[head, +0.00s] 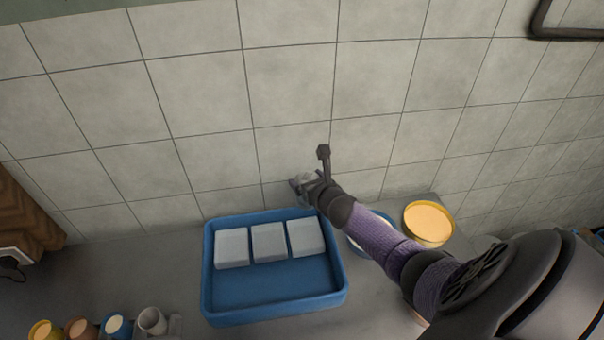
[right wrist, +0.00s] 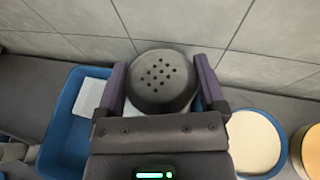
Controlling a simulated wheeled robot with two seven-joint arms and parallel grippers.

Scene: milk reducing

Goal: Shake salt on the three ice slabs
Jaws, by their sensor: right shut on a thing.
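Three white ice slabs, the left one (head: 232,247), the middle one (head: 268,242) and the right one (head: 306,238), lie in a row in the blue tray (head: 275,315). My right gripper (head: 305,184) is raised behind the tray's back right side, near the tiled wall. It is shut on the salt shaker, whose dark round cap with several holes (right wrist: 160,80) shows between the fingers in the right wrist view. The cap faces that camera, and the shaker's body is mostly hidden. One slab (right wrist: 88,97) shows left of the gripper there. My left gripper is not in view.
A yellow-rimmed tub (head: 428,223) stands right of the tray. A blue-rimmed tub (right wrist: 252,142) is partly behind my right arm in the head view. Several small cups, one blue (head: 117,325), stand at the front left. The wall (head: 190,110) is close behind.

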